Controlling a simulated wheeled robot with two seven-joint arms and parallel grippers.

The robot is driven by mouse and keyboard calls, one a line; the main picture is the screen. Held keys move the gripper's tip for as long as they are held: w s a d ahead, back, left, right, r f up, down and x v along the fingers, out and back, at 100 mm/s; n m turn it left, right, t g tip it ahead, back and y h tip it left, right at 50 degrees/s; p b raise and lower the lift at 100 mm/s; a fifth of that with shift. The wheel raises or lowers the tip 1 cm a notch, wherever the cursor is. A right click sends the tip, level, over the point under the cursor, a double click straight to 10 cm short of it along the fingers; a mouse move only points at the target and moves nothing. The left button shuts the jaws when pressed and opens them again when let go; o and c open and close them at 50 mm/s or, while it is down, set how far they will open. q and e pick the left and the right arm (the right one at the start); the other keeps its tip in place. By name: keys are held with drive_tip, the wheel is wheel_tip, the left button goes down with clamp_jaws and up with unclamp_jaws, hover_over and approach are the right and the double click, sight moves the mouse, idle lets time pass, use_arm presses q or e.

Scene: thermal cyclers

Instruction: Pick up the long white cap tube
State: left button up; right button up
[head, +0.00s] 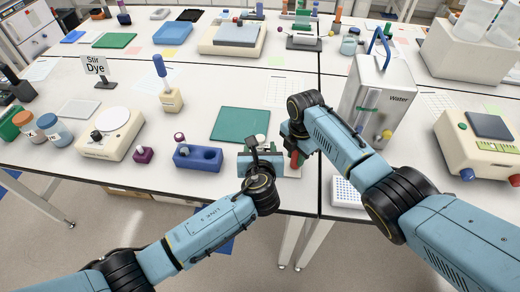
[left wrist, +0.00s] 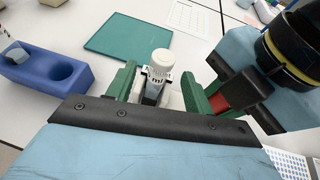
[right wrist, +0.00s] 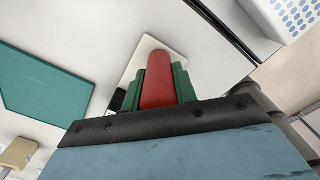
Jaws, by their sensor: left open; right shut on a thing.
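The long tube with a ribbed white cap (left wrist: 160,64) stands upright in the left wrist view. My left gripper (left wrist: 158,82) is open, with one green finger on each side of the tube. Its lower part is hidden by the gripper. In the head view the white cap (head: 260,139) shows just behind my left gripper (head: 262,158). My right gripper (right wrist: 160,85) is shut on a red rounded thing (right wrist: 158,78), close to the right of my left gripper. The red thing also shows in the head view (head: 294,159), near the table's front edge.
A blue rack (head: 198,158) with a round hollow lies left of my left gripper. A green mat (head: 240,123) lies behind. A white plate (right wrist: 149,48) lies under the red thing. A water container (head: 385,95) stands behind my right arm. My two grippers are close together.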

sight(260, 147)
use_arm(q)
drive_tip(key=shift+f+x, duration=0.15)
drive_tip(key=shift+x, duration=0.85)
drive_tip(key=shift+f+x, duration=0.15)
drive_tip(key=shift+x, duration=0.85)
drive_tip(key=shift+s, duration=0.1)
clamp_jaws()
wheel_tip(260, 147, up, 10)
use_arm(e)
drive_tip(key=o, duration=1.1)
